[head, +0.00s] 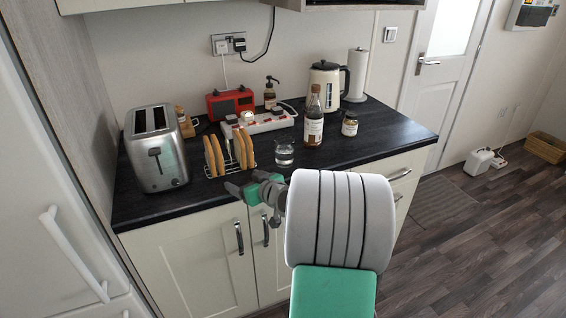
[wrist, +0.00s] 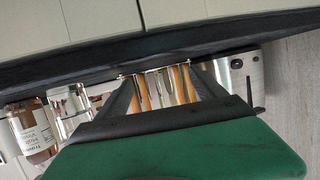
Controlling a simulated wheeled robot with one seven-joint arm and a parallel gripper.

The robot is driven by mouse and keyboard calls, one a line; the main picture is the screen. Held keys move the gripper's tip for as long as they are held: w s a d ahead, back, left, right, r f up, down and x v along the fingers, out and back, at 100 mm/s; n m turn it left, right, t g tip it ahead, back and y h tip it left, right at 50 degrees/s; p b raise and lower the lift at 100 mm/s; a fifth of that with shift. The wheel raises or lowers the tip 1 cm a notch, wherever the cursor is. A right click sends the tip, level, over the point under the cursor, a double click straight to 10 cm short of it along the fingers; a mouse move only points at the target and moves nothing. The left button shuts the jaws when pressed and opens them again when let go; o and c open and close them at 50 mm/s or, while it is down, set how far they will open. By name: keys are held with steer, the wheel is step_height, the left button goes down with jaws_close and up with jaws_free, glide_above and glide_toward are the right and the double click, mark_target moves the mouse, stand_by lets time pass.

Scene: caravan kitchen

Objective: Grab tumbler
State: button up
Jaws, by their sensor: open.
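The tumbler (head: 284,153) is a small clear glass standing upright on the dark worktop, right of the toast rack and left of the brown bottle. In the wrist view the tumbler (wrist: 70,108) is at the left, partly cut off by my gripper. My gripper (head: 244,183) is open and empty at the front edge of the worktop, left of the tumbler and nearer the camera, apart from it. In the wrist view my gripper (wrist: 164,76) has its fingers spread, with the toast rack showing between them.
The toast rack (head: 229,154) with toast and the steel toaster (head: 157,150) stand left. The brown bottle (head: 313,120) and a small jar (head: 349,124) stand right. A power strip (head: 262,122), red radio (head: 231,103) and kettle (head: 326,84) are behind. The worktop's right end is clear.

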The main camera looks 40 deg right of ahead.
mark_target(288, 157)
steer(key=s+d+m+t+h, duration=0.1)
steer(key=d+h, duration=0.1)
steer(key=d, duration=0.3)
steer(key=s+d+m+t+h, duration=0.1)
steer(key=s+d, duration=0.1)
steer(key=d, duration=0.3)
steer(key=s+d+m+t+h, duration=0.1)
steer(key=s+d+m+h, duration=0.1)
steer(key=d, duration=0.3)
steer(key=shift+s+d+r+h, duration=0.1)
steer(key=shift+r+h, duration=0.05)
steer(key=shift+h, duration=0.15)
steer(key=x, duration=0.2)
steer(key=p+x, duration=0.1)
steer(key=x, duration=0.2)
steer(key=p+x, duration=0.1)
steer(key=x, duration=0.1)
steer(key=shift+w+r, duration=0.25)
steer(key=shift+r, duration=0.15)
jaws_close()
